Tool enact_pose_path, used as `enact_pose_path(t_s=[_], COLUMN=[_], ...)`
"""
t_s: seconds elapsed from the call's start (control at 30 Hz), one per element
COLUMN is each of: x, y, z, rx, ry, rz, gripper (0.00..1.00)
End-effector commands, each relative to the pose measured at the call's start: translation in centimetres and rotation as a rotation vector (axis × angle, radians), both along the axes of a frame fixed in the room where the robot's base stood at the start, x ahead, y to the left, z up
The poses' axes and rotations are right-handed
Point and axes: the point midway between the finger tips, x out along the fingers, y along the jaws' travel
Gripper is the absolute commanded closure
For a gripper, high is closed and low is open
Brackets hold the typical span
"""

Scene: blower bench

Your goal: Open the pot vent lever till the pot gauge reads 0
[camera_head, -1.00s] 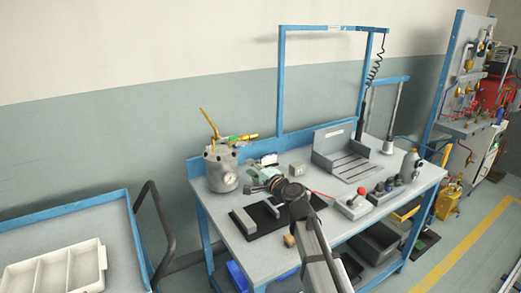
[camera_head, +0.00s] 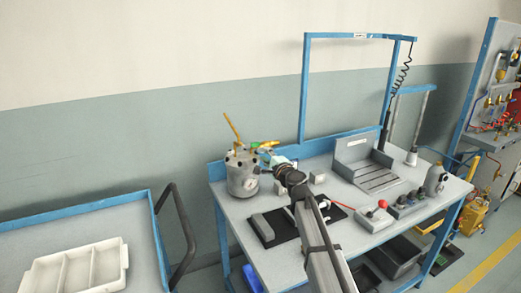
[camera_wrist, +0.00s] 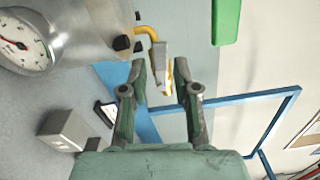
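The grey metal pot (camera_head: 242,178) stands at the bench's left end, with a raised yellow handle (camera_head: 232,127) on top. Its gauge (camera_wrist: 22,42) is cut off at the left of the wrist view; the red needle shows, but I cannot tell the reading. A yellow bent fitting (camera_wrist: 150,35) comes off the pot and ends in a pale and yellow piece (camera_wrist: 161,62) between my fingertips. A green handle (camera_wrist: 227,20) shows at the top. I cannot tell which part is the vent lever. My gripper (camera_wrist: 160,80) is open at the pot's upper right, with no clear contact.
A small grey block (camera_wrist: 70,128) lies near the pot. The bench (camera_head: 285,258) also carries a grey slotted fixture (camera_head: 365,165) and a red-knobbed box (camera_head: 374,218). A blue frame (camera_head: 304,90) rises behind. A trolley with a white tray (camera_head: 75,270) stands left.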

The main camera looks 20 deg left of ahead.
Motion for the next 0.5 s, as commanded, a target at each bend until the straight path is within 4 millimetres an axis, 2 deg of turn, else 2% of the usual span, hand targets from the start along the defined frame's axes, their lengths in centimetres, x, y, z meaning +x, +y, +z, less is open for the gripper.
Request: enact_pose_path(t_s=[0.03, 0.2, 0.5], x=[1.1, 2.8, 3.6], y=[1.0, 2.9, 3.9], z=[0.2, 0.2, 0.0], rx=[0.001, -0.001, 0.001], ry=[0.001, -0.001, -0.001], rz=[0.001, -0.001, -0.001], gripper=[0.7, 0.7, 0.7])
